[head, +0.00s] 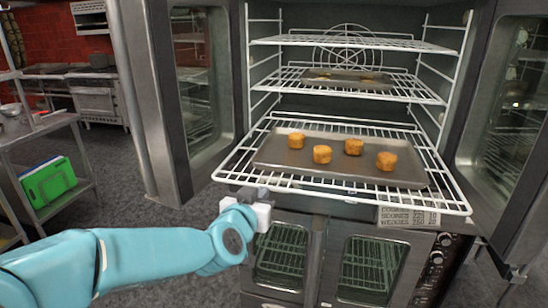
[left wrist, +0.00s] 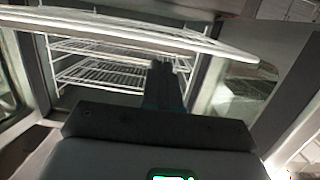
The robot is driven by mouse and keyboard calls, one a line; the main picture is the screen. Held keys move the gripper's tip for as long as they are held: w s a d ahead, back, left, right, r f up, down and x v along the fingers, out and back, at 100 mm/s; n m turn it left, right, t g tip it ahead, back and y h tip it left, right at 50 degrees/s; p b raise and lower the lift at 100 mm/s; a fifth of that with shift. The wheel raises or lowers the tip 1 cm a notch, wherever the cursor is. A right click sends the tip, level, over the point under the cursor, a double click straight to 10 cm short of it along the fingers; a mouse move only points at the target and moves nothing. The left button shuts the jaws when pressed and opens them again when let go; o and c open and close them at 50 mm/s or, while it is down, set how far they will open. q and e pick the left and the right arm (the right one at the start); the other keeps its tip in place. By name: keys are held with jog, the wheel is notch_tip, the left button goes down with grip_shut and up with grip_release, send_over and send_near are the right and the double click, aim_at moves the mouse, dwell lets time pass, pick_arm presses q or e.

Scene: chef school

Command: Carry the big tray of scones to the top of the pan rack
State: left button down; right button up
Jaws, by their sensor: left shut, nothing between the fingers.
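The big grey tray (head: 348,173) carries several golden scones (head: 322,154) and lies on a pulled-out wire rack (head: 225,170) of the open oven. My left gripper (head: 258,193) is at the front left of this rack, just below its front edge. Its fingers are shut with nothing between them. I cannot tell whether they touch the rack. In the left wrist view, my dark fingers (left wrist: 162,82) point toward the oven, beneath a pale rack edge. I cannot make out the pan rack. My right gripper is out of view.
A smaller tray (head: 322,81) with items sits on a higher oven rack. Open oven doors (head: 197,80) stand on both sides. A second closed oven (head: 369,270) is below. At left stands a metal shelf unit (head: 55,206) with a green board (head: 48,184). Floor shows between.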

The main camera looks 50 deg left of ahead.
pick_arm(q)
notch_tip(320, 180, up, 2)
jog(key=r, duration=0.1)
jog(key=y+p, duration=0.1)
jog(key=p, duration=0.1)
send_over(268, 179)
jog(key=shift+s+d+n, duration=0.1)
jog(key=shift+s+n, duration=0.1)
jog(key=shift+n, duration=0.1)
jog(key=shift+w+a+f, duration=0.15)
jog(key=shift+w+f, duration=0.05)
jog(key=shift+f, duration=0.4)
jog(key=shift+w+a+f, duration=0.1)
jog(key=shift+w+f, duration=0.05)
jog(key=shift+f, duration=0.4)
jog(key=shift+d, duration=0.1)
jog(key=shift+s+d+r, duration=0.1)
jog(key=shift+s+r, duration=0.05)
